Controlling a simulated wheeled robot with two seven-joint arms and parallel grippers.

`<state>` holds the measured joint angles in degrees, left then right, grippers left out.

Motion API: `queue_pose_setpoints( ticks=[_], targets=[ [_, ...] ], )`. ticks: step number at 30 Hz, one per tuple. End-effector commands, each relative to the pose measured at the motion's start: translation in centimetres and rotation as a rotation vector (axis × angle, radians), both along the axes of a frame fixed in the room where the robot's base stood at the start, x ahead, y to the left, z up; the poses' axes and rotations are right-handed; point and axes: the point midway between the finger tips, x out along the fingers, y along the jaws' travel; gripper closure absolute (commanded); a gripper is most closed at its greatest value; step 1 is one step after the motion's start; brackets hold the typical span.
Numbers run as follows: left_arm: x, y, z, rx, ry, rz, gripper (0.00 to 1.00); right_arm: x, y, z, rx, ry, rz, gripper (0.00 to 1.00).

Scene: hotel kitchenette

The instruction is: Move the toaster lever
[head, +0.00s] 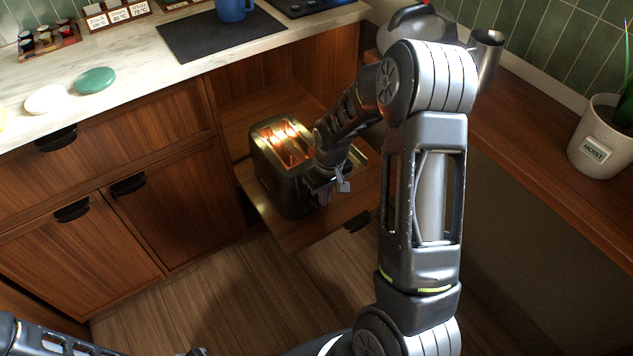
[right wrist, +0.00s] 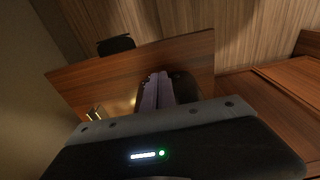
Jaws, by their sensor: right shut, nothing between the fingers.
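The dark toaster (head: 272,178) stands on a wooden pull-out shelf (head: 310,232) below the counter, with its slots glowing orange. My right gripper (head: 325,191) is at the toaster's right end, close to its side, with the fingers shut and nothing between them. In the right wrist view the shut fingers (right wrist: 157,91) point toward a dark part of the toaster (right wrist: 186,88). I cannot make out the lever; the gripper and forearm cover that end. Whether the fingers touch the toaster I cannot tell. My left arm shows only at the lower left, without its gripper.
The marble counter (head: 130,60) holds a blue mug (head: 232,10), a dark mat (head: 215,38) and soap-like ovals. Cabinets with dark handles (head: 128,184) stand left of the shelf. A wooden counter at right holds a potted plant (head: 598,150) and a metal cup (head: 487,55).

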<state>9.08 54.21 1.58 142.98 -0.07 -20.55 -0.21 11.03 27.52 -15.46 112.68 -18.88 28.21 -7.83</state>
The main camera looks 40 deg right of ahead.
Motion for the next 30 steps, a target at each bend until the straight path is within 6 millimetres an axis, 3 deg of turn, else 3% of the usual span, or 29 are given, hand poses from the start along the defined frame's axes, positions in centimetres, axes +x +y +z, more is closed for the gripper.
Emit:
queue_pose_setpoints(
  ticks=[9, 13, 30],
  targets=[
    [0.0, 0.0, 0.8, 0.000, 0.000, 0.000, 0.57, -0.4, 0.0, 5.0, 0.000, -0.003, 0.000, 1.00],
    [0.0, 0.0, 0.9, 0.000, 0.000, 0.000, 0.57, -0.6, 0.0, 6.3, 0.000, -0.001, 0.001, 1.00],
    [0.0, 0.0, 0.9, 0.000, 0.000, 0.000, 0.57, -0.7, 0.0, 6.8, 0.000, 0.001, 0.000, 1.00]
  ],
)
